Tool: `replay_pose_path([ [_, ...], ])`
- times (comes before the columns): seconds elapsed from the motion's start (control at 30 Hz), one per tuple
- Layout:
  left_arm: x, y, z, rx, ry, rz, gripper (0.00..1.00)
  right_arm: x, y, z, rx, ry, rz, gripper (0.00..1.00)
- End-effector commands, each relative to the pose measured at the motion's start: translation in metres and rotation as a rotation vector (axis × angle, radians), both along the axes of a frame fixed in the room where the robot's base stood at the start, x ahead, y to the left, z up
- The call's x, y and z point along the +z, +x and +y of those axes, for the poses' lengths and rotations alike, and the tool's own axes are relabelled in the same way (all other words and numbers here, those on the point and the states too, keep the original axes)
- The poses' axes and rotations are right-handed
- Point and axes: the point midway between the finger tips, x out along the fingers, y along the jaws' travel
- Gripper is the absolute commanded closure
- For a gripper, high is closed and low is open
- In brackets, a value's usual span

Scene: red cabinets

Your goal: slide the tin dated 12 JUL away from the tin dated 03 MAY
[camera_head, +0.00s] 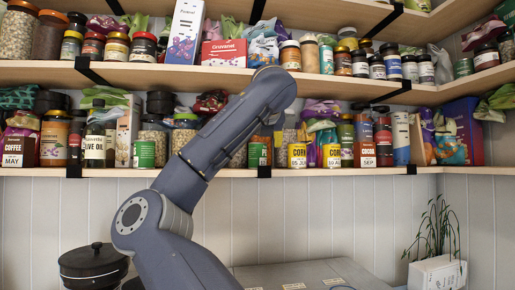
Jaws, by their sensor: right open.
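Tins stand along the front of the lower shelf (400,171). A yellow-labelled corn tin (297,156) seems to read 05 JUN, and another corn tin (332,156) has a date I cannot read surely. A green tin (144,153) stands left of my arm; a second green tin (258,155) is right of it. A coffee pack (20,148) at far left reads MAY, its day unclear. I cannot make out 12 JUL or 03 MAY on any tin. My right arm crosses the middle; its gripper is largely hidden behind its links near the upper shelf edge. My left gripper is out of view.
Jars and packs crowd both shelves, including an olive oil bottle (95,145) and a purple box (460,130). Below stand a dark lidded pot (93,265) and a potted plant (436,272). The wall below the lower shelf, right of my arm, is clear.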

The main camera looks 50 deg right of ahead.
Motion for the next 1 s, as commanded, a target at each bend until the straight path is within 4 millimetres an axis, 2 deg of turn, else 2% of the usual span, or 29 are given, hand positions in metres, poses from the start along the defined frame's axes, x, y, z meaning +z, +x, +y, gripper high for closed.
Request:
replay_pose_path([
  [0.2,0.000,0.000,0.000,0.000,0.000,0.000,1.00,-0.012,0.019,-0.019,-0.002,-0.001,0.003,0.23],
  [0.4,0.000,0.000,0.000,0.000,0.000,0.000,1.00,-0.017,0.030,-0.028,-0.001,0.000,0.002,0.23],
  [0.93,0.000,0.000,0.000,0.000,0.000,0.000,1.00,-0.020,0.035,-0.032,0.000,0.000,0.000,0.23],
  [1.0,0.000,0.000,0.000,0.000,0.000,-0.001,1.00,-0.020,0.035,-0.032,0.000,0.000,0.000,0.31],
])
